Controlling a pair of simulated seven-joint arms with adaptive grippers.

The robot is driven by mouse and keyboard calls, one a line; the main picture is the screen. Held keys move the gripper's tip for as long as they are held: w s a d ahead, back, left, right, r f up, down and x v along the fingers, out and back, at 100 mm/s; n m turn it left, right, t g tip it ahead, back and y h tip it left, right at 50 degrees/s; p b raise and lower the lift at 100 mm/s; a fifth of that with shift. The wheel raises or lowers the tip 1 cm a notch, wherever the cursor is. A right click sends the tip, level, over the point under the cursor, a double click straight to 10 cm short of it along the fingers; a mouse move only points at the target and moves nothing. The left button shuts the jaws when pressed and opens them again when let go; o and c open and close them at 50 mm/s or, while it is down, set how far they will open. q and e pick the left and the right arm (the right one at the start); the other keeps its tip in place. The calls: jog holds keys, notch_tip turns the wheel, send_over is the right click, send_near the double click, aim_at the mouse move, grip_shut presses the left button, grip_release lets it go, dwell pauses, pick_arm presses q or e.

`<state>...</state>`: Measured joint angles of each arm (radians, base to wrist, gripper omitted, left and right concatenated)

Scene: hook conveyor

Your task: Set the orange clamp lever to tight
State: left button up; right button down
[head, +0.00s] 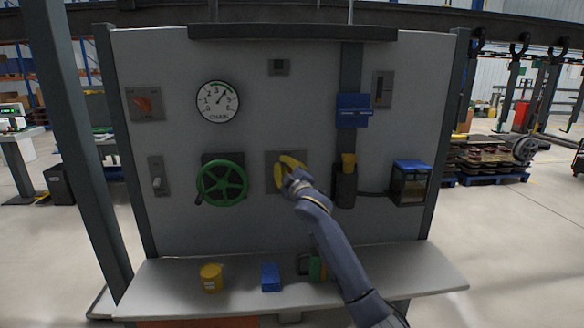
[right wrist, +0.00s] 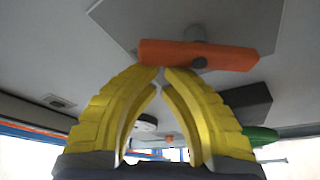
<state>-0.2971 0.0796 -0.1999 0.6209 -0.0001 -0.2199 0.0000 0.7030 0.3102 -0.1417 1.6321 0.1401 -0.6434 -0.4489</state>
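The orange clamp lever (right wrist: 225,56) shows in the right wrist view as a flat bar on a grey plate, crossing just beyond my fingertips. A round grey pivot sits on its edge. My right gripper (right wrist: 163,71) has yellow fingers whose tips are brought together, with nothing seen between them. The tips overlap the lever's near edge in the picture; I cannot tell whether they touch it. In the head view my right gripper (head: 290,165) is in front of the lever's plate (head: 271,182) and hides the lever. Any tight marking is not readable. My left gripper is not in view.
A green handwheel (head: 221,184) is just left of the plate, and a dark holder (head: 345,188) is right of it. A gauge (head: 217,101) and orange knob (head: 144,104) are at upper left. A yellow can (head: 211,278) and blue block (head: 271,278) stand on the shelf below.

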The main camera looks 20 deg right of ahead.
jog(key=d+m+h, duration=0.1)
jog(key=m, duration=0.3)
jog(key=s+d+m+h, duration=0.1)
jog(key=m+h, duration=0.1)
jog(key=m, duration=0.2)
jog(key=d+f+m+h, duration=0.1)
jog(key=d+m+h, duration=0.1)
jog(key=m, duration=0.2)
jog(key=shift+s+m+t, duration=0.15)
jog(key=shift+m+t, duration=0.25)
jog(key=shift+f, duration=0.15)
notch_tip(320, 180, up, 4)
jog(key=shift+a+f, duration=0.1)
jog(key=shift+s, duration=0.3)
jog(key=v, duration=0.9)
jog(key=shift+a, duration=0.2)
jog(key=shift+s, duration=0.1)
